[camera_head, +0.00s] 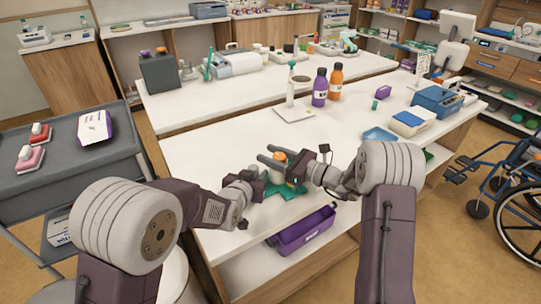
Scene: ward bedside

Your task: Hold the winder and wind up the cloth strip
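A green cloth (286,188) lies bunched near the front edge of the white table. A small thing with an orange top and a pale lower part (280,158), perhaps the winder, shows just above the cloth, partly hidden by my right gripper. My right gripper (267,154) reaches in from the right over the cloth. Its two dark fingers point left with a gap between them, and the orange top shows in that gap; I see no clear grip on it. My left gripper (262,178) is low at the cloth's left side. Its fingertips are too small and covered to read.
A spray bottle (291,88), a purple bottle (320,88) and an orange bottle (335,83) stand farther back. A blue tray (380,135) lies to the right. A purple bin (304,231) sits below the front edge. The table's left part is clear.

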